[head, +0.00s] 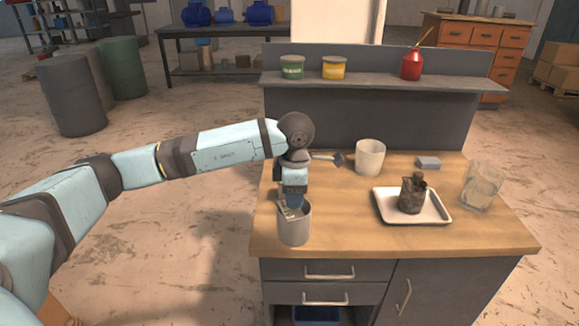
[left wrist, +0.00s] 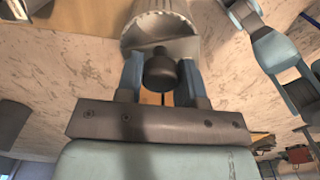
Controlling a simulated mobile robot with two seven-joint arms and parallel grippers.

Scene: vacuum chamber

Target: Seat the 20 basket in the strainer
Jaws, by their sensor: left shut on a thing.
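My left gripper (head: 292,203) points down at the mouth of a grey metal cylinder (head: 294,228) at the bench's front left. In the left wrist view its two blue fingers are shut on a dark round knob (left wrist: 160,72). A metal cylinder with a toothed-looking rim (left wrist: 160,28) shows just beyond the knob. I cannot tell whether the knob belongs to the 20 basket, nor how deep anything sits in the cylinder. No "20" mark is readable. A dark, dirty, clogged-looking piece (head: 411,197) stands on a white tray (head: 435,218). My right gripper is not in view.
A shelf (head: 380,83) behind holds a green tin, a yellow tin and a red can. The bench's front middle is clear.

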